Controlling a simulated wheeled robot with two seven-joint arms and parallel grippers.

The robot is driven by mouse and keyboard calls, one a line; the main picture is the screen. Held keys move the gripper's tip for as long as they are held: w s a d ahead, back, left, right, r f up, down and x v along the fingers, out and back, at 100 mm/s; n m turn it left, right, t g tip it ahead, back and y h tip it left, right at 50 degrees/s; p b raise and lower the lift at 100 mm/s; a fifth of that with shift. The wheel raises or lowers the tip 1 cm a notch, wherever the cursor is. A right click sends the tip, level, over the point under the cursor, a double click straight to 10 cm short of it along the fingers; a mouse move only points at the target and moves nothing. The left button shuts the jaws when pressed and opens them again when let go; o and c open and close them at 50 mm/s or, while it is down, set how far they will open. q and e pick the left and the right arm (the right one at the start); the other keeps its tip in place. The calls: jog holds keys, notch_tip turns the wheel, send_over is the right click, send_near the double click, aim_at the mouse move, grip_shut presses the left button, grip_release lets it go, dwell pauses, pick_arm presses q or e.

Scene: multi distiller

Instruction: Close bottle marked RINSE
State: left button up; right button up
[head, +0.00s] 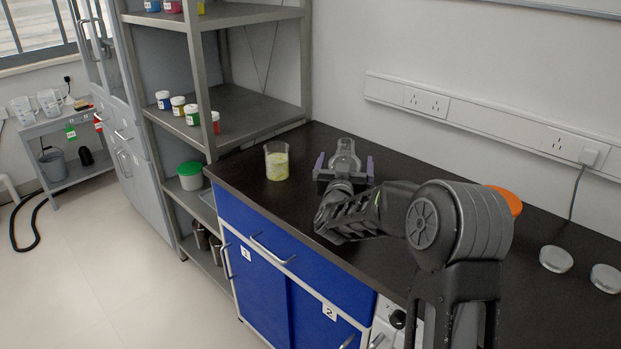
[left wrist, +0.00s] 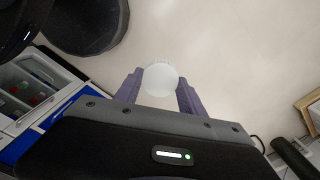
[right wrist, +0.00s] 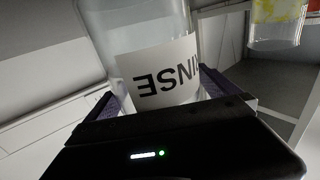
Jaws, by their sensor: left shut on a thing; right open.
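The clear bottle marked RINSE (head: 346,148) stands on the dark bench in the head view. Its label shows upside down in the right wrist view (right wrist: 165,75), which cuts off its top. My right gripper (head: 344,167) is around the bottle, with one purple finger on each side. In the right wrist view the fingers (right wrist: 160,95) flank the label; the jaws are open. My left gripper (left wrist: 160,88) is shut on a round whitish translucent piece that looks like a stopper (left wrist: 161,78). The left gripper is outside the head view.
A beaker with yellow liquid (head: 277,161) stands left of the bottle. An orange lid-like disc (head: 508,200) and two clear round pieces (head: 556,259) (head: 606,278) are on the right of the bench. A grey shelf (head: 235,112) with small jars stands at the left.

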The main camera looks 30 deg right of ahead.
jog(key=c, duration=2.1)
jog(key=shift+r, duration=0.15)
